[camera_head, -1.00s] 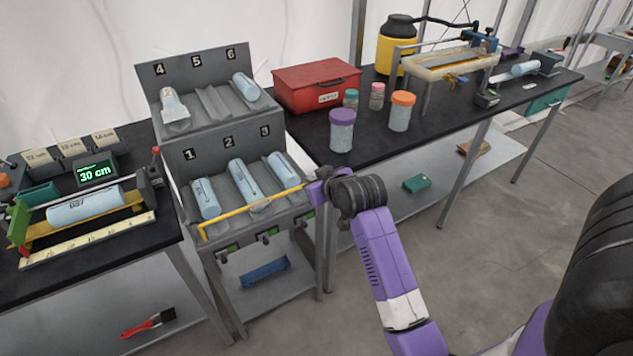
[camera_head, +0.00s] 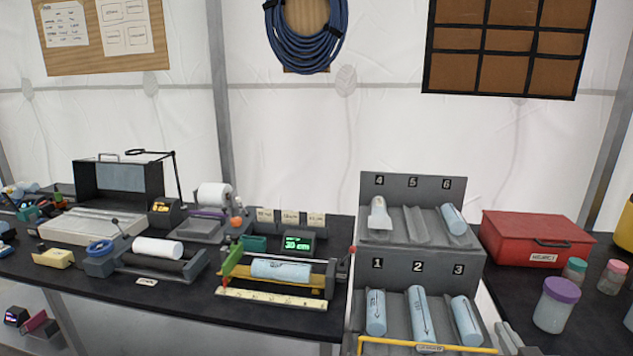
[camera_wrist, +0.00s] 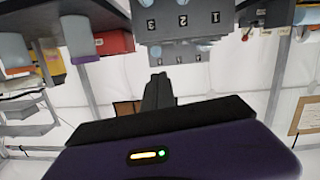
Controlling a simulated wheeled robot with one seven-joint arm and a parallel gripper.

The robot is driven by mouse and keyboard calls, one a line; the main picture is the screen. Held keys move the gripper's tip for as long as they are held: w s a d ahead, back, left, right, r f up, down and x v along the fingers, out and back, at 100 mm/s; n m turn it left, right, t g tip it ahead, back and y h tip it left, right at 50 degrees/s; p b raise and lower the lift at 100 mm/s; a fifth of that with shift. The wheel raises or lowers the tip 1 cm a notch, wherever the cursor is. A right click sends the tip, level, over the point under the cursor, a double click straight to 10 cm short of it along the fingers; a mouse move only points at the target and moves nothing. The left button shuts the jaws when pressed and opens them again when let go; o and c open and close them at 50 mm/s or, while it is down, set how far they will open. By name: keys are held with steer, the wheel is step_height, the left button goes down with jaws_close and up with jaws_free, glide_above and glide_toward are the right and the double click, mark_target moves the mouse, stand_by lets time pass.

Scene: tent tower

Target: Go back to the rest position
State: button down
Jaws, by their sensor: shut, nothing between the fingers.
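My gripper (camera_wrist: 158,92) shows in the wrist view as dark fingers close together, shut and empty, above its purple housing. The wrist picture is upside down. The grey numbered rack (camera_wrist: 192,50) appears beyond the fingertips, apart from them. In the head view the rack (camera_head: 414,266) stands at centre right. Light-blue rolls lie in slots 1, 2, 3 and 6, and a pale roll lies in slot 4. Slot 5 (camera_head: 415,226) is empty. I cannot make out my gripper clearly in the head view.
A measuring stand (camera_head: 272,294) holding a roll is left of the rack, by a display (camera_head: 298,243) reading 30 cm. A red box (camera_head: 535,238) and a purple-lidded jar (camera_head: 556,305) are right. A yellow bar (camera_head: 425,347) crosses the rack's front.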

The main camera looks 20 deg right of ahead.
steer(key=s+a+n+t+y, duration=0.1)
steer(key=s+a+t, duration=0.15)
steer(key=a, duration=0.45)
steer(key=s+a+n+t+y, duration=0.1)
steer(key=s+a+n+y, duration=0.15)
steer(key=a, duration=0.35)
steer(key=s+a+f+n+g+y, duration=0.1)
steer(key=s+a+f+y, duration=0.1)
steer(key=s+a, duration=0.7)
steer(key=s+a+f+n+g+y, duration=0.1)
steer(key=s+a+y, duration=0.3)
steer(key=s+a, duration=0.6)
steer(key=shift+a+f, duration=0.3)
steer(key=shift+f, duration=0.25)
steer(key=shift+s, duration=0.1)
